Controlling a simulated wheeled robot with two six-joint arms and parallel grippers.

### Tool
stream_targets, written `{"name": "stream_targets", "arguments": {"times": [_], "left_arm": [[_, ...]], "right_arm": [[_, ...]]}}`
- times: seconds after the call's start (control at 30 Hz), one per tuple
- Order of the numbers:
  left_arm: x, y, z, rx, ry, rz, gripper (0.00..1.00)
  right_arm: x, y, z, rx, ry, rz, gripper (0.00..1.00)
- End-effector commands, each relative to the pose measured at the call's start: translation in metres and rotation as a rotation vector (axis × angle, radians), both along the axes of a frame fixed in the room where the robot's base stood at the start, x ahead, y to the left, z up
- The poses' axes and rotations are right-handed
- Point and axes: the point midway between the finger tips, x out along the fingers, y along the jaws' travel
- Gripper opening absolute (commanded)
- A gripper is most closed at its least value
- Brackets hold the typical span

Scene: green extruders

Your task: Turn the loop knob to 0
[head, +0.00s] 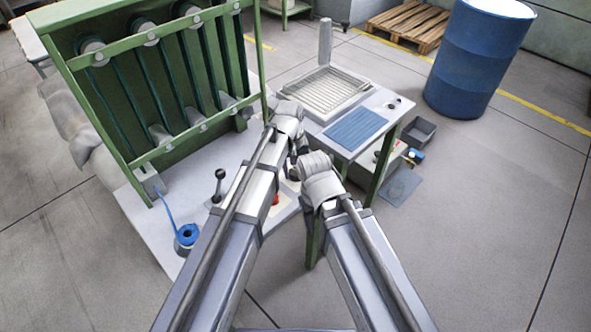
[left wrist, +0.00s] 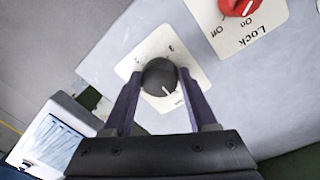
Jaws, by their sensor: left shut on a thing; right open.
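The black loop knob (left wrist: 159,77) sits on a white label plate (left wrist: 191,106) in the left wrist view. A white pointer line on it points down and slightly right in the picture; the small print around it is too blurred to read surely. My left gripper (left wrist: 159,74) has one purple finger on each side of the knob and is shut on it. In the head view, my left gripper (head: 297,143) is over the panel, and the knob is hidden by my arms. My right gripper (head: 294,172) is beside it, open, its fingers barely visible.
A red lock knob (left wrist: 238,6) marked On and Off is near the loop knob. A green rack (head: 110,105) rises behind; a side table (head: 378,105) is at right.

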Motion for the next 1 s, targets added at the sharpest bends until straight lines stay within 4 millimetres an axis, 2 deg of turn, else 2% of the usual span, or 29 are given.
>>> {"name": "stream_targets", "arguments": {"times": [0.57,0.6,0.83,1.0], "left_arm": [[-0.0004,-0.0004,-0.0001,-0.001,0.001,0.031,0.03],[-0.0004,-0.0004,-0.0001,-0.001,0.001,0.031,0.6],[-0.0003,-0.0003,-0.0001,0.0,0.0,0.03,0.86],[-0.0002,-0.0002,0.0,0.0,0.0,0.029,0.88]], "right_arm": [[0.0,0.0,-0.0001,0.0,0.0,0.0,0.5],[0.0,0.0,-0.0001,0.0,0.0,0.0,0.5],[0.0,0.0,-0.0001,0.0,0.0,0.0,0.5],[0.0,0.0,0.0,0.0,0.0,0.0,0.5]]}}
